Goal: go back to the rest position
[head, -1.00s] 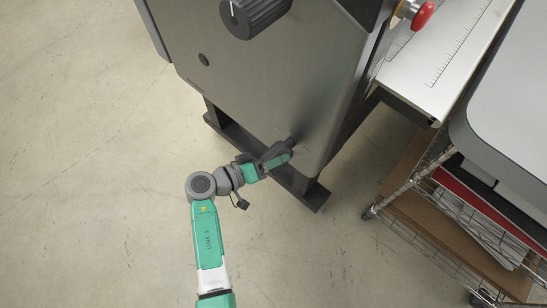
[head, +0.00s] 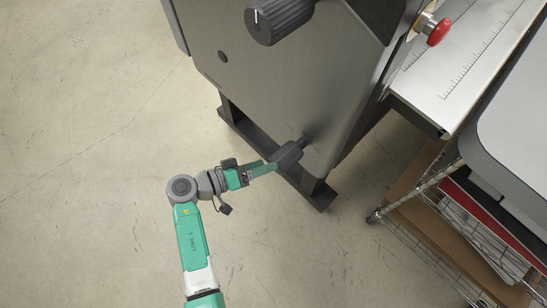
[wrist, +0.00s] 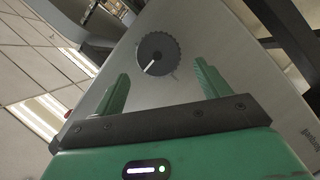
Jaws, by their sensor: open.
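My gripper (head: 272,167) is open and empty, with its two green fingers apart in the wrist view (wrist: 162,70). It is beside a dark knob (head: 289,154) low on the grey side panel of the laminator. In the wrist view the ribbed round knob (wrist: 159,54) shows beyond and between the fingertips, with a white line pointing to the lower left. In the head view the fingers are just short of the knob; whether they are fully clear of it is hard to tell.
The laminator's panel (head: 270,95) rises before my gripper, above a dark foot (head: 318,196). Higher are a larger dark knob (head: 278,18) and a red button (head: 438,32). A wire cart (head: 400,203) stands at right. The floor (head: 90,120) at left is clear.

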